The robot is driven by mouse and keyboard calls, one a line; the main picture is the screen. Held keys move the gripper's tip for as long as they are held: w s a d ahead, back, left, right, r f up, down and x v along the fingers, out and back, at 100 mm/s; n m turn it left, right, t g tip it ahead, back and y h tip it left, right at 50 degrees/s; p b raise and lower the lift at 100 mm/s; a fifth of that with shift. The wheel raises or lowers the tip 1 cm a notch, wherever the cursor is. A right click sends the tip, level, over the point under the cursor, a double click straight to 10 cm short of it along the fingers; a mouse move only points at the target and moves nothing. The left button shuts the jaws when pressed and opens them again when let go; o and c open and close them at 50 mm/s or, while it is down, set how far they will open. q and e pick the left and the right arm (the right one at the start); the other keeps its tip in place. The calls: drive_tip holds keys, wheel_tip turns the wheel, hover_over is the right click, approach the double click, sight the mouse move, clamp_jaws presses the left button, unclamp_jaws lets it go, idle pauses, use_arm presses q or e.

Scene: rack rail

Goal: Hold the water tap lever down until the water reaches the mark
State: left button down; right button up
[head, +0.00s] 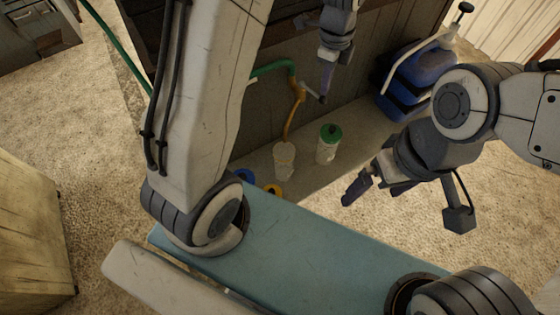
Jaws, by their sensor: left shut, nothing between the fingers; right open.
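A brass-yellow tap (298,97) on a green hose is fixed by the dark wooden panel, with its spout pointing down. Its short lever (312,92) reaches right. A clear container (284,160) stands under the spout; its water level and mark are too small to make out. My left gripper (325,97) comes down from the top edge, shut, with its fingertips at the lever's outer end. I cannot tell whether they touch it or how far it is pressed. My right gripper (372,188) is open and empty, to the right of the container.
A whitish bottle with a green cap (329,144) stands right of the container. A blue jug (420,72) is at the back right. A blue round item (245,175) and a yellow one (273,190) show partly at the left. A wooden box (30,220) is far left.

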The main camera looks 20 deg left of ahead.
sight(323, 97)
use_arm(q)
drive_tip(key=shift+f, duration=0.15)
idle(0.4)
drive_tip(key=shift+f+b, duration=1.55)
drive_tip(key=shift+f, duration=0.65)
idle(5.2)
